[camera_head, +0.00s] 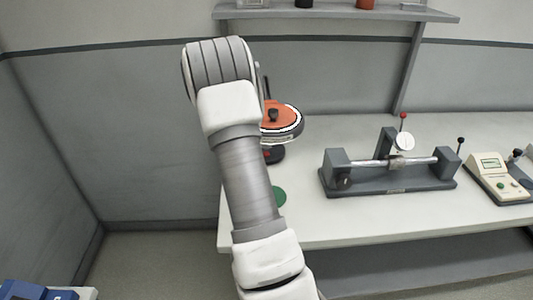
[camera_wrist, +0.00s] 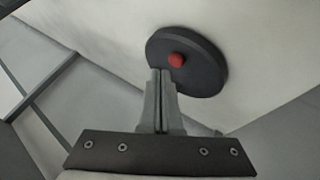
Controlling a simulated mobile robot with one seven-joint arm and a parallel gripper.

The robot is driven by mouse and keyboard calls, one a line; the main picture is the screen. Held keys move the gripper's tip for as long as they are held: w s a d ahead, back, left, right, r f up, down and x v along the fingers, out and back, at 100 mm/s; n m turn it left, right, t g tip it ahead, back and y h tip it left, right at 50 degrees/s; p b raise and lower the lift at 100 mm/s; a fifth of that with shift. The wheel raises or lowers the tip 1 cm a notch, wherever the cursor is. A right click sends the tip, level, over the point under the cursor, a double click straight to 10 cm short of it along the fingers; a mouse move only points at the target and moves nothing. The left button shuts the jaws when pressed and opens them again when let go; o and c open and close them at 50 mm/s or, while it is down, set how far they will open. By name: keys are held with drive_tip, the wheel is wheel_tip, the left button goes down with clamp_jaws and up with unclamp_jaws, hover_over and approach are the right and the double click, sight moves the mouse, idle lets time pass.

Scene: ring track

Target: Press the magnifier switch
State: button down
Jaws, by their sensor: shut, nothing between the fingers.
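The magnifier (camera_head: 284,119) has an orange round head with a dark knob and a pale rim, partly behind my arm in the head view. Its dark base (camera_head: 274,155) shows below the head, with a bit of red on it. In the wrist view the round dark base (camera_wrist: 203,72) carries a red domed switch (camera_wrist: 177,60). My gripper (camera_wrist: 161,74) is shut and empty. Its fingertips appear just below and left of the red switch; I cannot tell whether they touch. In the head view my arm hides the gripper.
The base stands on a white bench (camera_head: 330,218). A green disc (camera_head: 279,196) lies nearer the front edge. To the right are a grey bench device with a dial (camera_head: 388,178) and a beige meter box (camera_head: 497,178). A shelf (camera_head: 340,14) runs above.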

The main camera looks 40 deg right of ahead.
drive_tip(key=shift+f+b, duration=0.25)
drive_tip(key=shift+b, duration=0.1)
drive_tip(key=shift+f+b, duration=0.25)
drive_tip(key=shift+b, duration=0.3)
drive_tip(key=shift+f+b, duration=0.5)
drive_tip(key=shift+b, duration=0.2)
idle(0.7)
drive_tip(key=shift+r, duration=0.15)
idle(0.3)
drive_tip(key=shift+r, duration=0.8)
drive_tip(key=shift+p, duration=0.3)
wheel_tip(320, 180, up, 5)
drive_tip(key=shift+r+p, duration=0.1)
drive_tip(key=shift+p, duration=1)
